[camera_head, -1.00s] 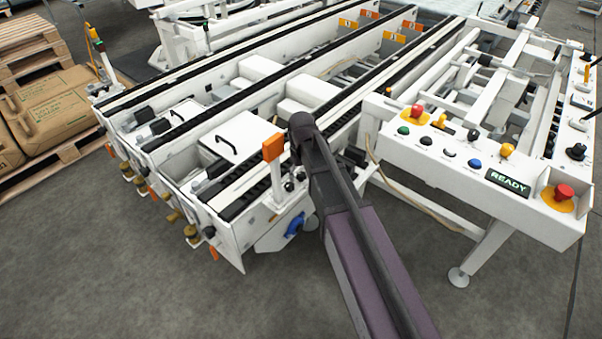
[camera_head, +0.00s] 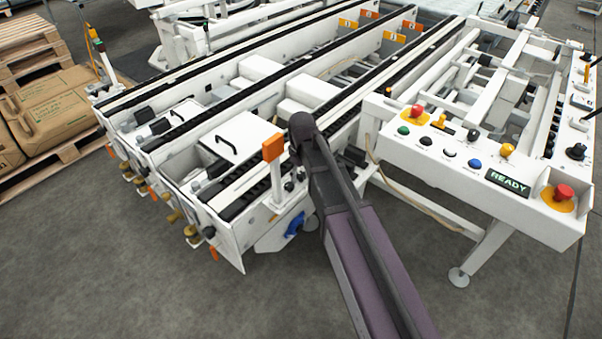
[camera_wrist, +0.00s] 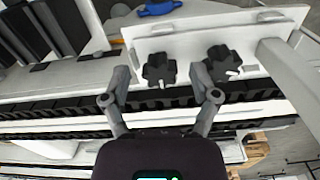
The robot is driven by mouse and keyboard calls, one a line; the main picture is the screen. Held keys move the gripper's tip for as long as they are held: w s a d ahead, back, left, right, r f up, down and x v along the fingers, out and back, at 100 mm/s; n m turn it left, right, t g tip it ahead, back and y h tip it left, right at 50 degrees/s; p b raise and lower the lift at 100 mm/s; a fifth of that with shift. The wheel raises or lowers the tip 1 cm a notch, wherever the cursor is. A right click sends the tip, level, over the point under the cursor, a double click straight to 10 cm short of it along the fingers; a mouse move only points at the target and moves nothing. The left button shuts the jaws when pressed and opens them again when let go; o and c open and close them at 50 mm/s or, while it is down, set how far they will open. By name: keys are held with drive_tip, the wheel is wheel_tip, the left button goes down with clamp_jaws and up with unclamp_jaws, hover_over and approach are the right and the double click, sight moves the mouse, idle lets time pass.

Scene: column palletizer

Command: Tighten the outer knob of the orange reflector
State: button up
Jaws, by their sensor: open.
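The orange reflector (camera_head: 273,147) stands upright on a post at the near end of the conveyor in the head view. Two black star-shaped knobs show in the wrist view: a left knob (camera_wrist: 158,69) and a right knob (camera_wrist: 222,65), both on a white plate. My gripper (camera_wrist: 160,73) is open, with its fingers spread to either side of the left knob. The right fingertip lies between the two knobs in the picture. I cannot tell whether the fingers touch a knob. My gripper is hidden behind my arm in the head view.
A blue handle (camera_head: 294,225) is on the conveyor end below the reflector; it also shows in the wrist view (camera_wrist: 158,8). A white control panel (camera_head: 470,180) with coloured buttons stands to the right of my arm. The floor in front is clear.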

sight(302, 174)
drive_tip(key=n, duration=1.3)
drive_tip(key=shift+w+n, duration=0.1)
drive_tip(key=shift+n, duration=0.2)
drive_tip(key=shift+r+n, duration=0.2)
drive_tip(key=shift+n, duration=0.1)
wheel_tip(302, 174, up, 14)
drive_tip(key=p, duration=1.4)
drive_tip(key=s+d+r+m+p, duration=0.4)
drive_tip(key=d+r+m+p, duration=0.1)
drive_tip(key=d+m, duration=0.2)
drive_tip(key=s+d+r+m+p, duration=0.4)
drive_tip(key=d+r+m+p, duration=0.1)
drive_tip(key=m, duration=0.4)
drive_tip(key=shift+s+d+r+m+p, duration=0.3)
drive_tip(key=shift+s+d+p, duration=0.15)
drive_tip(key=shift+d, duration=0.95)
